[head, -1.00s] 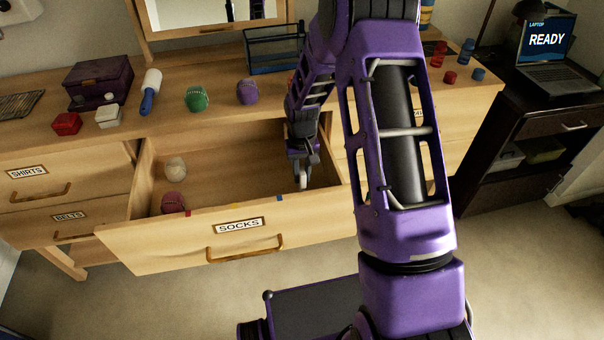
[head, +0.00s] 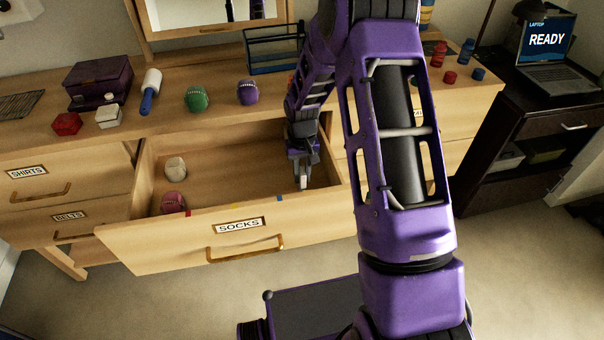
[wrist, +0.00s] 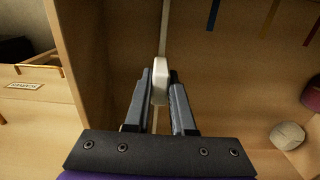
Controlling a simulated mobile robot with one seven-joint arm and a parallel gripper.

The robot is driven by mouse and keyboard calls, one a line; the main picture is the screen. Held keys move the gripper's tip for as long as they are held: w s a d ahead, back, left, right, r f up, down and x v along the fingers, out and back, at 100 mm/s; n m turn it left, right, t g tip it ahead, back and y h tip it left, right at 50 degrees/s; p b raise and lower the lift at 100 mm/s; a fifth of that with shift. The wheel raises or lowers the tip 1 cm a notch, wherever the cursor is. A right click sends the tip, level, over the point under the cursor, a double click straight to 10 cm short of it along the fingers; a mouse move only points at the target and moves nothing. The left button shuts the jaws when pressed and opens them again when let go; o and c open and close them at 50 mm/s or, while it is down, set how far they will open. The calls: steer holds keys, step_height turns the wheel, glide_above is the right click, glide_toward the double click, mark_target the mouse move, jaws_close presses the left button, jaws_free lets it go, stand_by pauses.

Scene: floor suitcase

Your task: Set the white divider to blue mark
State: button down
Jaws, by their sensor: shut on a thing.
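The white divider (wrist: 160,82) shows in the wrist view as a pale rounded grip with a thin strip running away from it, close to a drawer side wall. In the head view its white end (head: 303,183) is near the right side of the open SOCKS drawer. My gripper (wrist: 160,92) is shut on it, a finger on each side. The blue mark (head: 279,198) is on the drawer's front edge, left of the divider; it also shows in the wrist view (wrist: 213,14). The divider stands apart from it, between the mark and the right wall.
A white ball-like roll (head: 176,168) and a pink one (head: 173,202) lie at the drawer's left. Yellow (head: 235,205) and red (head: 188,213) marks are further left on the front edge. The drawer's middle is clear. Several items stand on the dresser top (head: 170,128).

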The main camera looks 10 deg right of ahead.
steer(key=a, duration=0.8)
steer(key=shift+b, duration=0.45)
steer(key=c, duration=0.8)
jaws_free()
steer(key=shift+o, duration=0.2)
steer(key=shift+r, duration=0.1)
step_height(320, 180, up, 17)
steer(key=p, duration=0.2)
steer(key=shift+r, duration=0.15)
